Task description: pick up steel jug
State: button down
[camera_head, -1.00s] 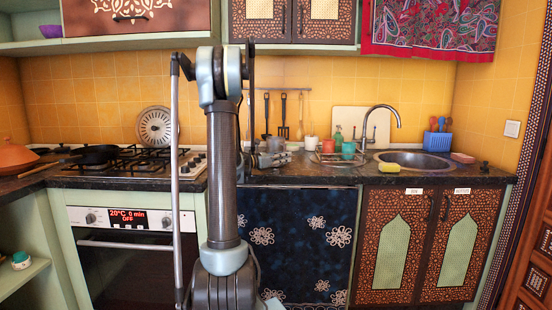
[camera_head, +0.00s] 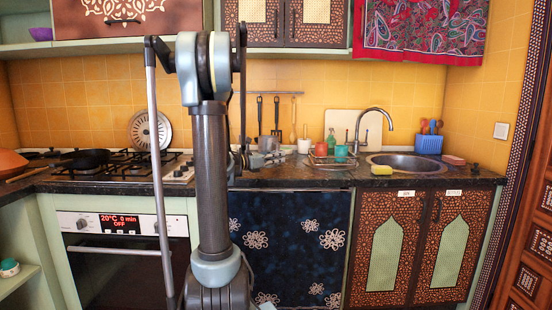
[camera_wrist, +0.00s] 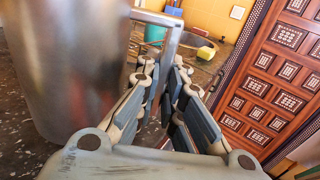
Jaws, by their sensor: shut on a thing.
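The steel jug (camera_wrist: 70,65) fills the left of the wrist view, large and close, with its handle (camera_wrist: 172,38) reaching right from its body. My gripper (camera_wrist: 166,82) has its two fingers closed around the handle, to the right of the body. In the head view, a small grey metal shape that looks like the jug (camera_head: 268,145) shows on or just above the counter, right of my arm. My gripper there is mostly hidden behind my arm. The jug's base is hidden, so I cannot tell whether it touches the counter.
A dark counter (camera_head: 377,180) runs along the wall. A white cup (camera_head: 304,146), a rack with cups (camera_head: 330,160) and the sink (camera_head: 408,164) are to the right. The stove with a black pan (camera_head: 88,158) is to the left. Utensils hang behind.

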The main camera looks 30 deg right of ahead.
jog(key=s+a, duration=0.5)
jog(key=s, duration=0.3)
jog(key=shift+s+a, duration=0.15)
jog(key=shift+s, duration=0.15)
jog(key=shift+s, duration=0.1)
dwell(0.5)
